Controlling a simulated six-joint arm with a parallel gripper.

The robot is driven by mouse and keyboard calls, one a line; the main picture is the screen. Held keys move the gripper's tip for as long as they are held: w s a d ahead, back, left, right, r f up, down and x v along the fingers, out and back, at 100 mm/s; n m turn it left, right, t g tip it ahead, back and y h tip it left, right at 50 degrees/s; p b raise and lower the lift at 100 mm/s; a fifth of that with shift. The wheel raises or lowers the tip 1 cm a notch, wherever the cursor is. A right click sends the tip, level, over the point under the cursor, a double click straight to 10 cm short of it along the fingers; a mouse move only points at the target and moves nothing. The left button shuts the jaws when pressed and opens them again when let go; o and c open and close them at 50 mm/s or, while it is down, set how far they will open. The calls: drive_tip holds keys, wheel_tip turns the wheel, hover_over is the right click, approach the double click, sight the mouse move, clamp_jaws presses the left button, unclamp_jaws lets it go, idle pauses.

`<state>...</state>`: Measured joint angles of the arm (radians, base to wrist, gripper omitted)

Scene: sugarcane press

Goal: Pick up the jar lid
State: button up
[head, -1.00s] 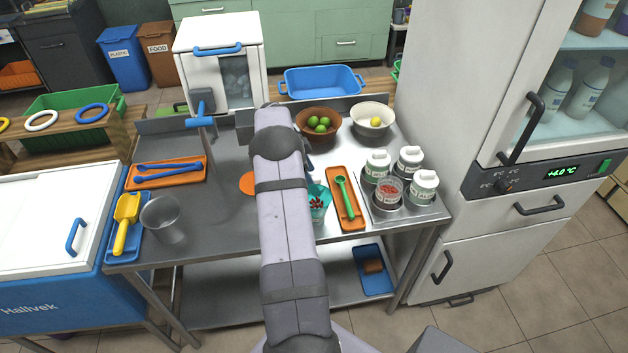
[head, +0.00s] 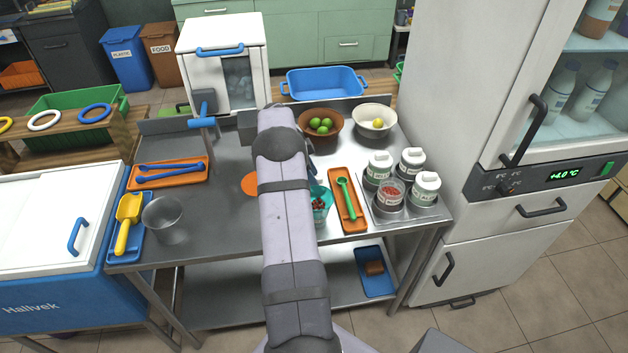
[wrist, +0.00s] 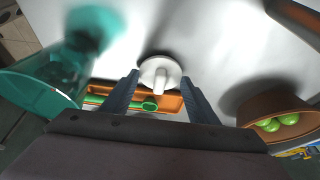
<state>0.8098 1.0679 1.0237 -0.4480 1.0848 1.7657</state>
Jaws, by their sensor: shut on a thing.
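A white round jar lid (wrist: 160,66) with a raised handle shows in the wrist view, between the two dark fingers of my gripper (wrist: 161,95). My gripper is shut on the lid. The lid and the gripper are hidden behind my arm in the head view. An open jar with red contents (head: 391,191) stands in the rack at the right of the steel table. Three other jars (head: 379,167) beside it have white lids on.
A teal cup with dark red pieces (head: 319,206) stands beside my arm; it also looms at left in the wrist view (wrist: 40,90). An orange tray (head: 348,226) holds a green scoop. A brown bowl (head: 320,133) of limes and a white bowl (head: 373,130) stand behind.

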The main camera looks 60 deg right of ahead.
wheel_tip(320, 180, up, 9)
drive_tip(key=shift+r+b, duration=0.2)
drive_tip(key=shift+b, duration=0.85)
drive_tip(key=s+d+r+m+y+p, duration=0.1)
drive_tip(key=s+d+r+m+p, duration=0.15)
drive_tip(key=s+r+p, duration=0.4)
drive_tip(key=s+d+r+m+p, duration=0.1)
drive_tip(key=s+d+r+p, duration=0.25)
drive_tip(key=s+r, duration=0.55)
drive_tip(key=s+a+f+p, duration=0.2)
drive_tip(key=s+f+p, duration=0.1)
drive_tip(key=s, duration=0.6)
wheel_tip(320, 180, down, 6)
drive_tip(key=w+n+h, duration=0.1)
drive_tip(key=w+n, duration=0.1)
drive_tip(key=n, duration=0.2)
drive_tip(key=shift+w+d, duration=0.25)
drive_tip(key=shift+d, duration=0.15)
drive_tip(key=shift+f, duration=0.1)
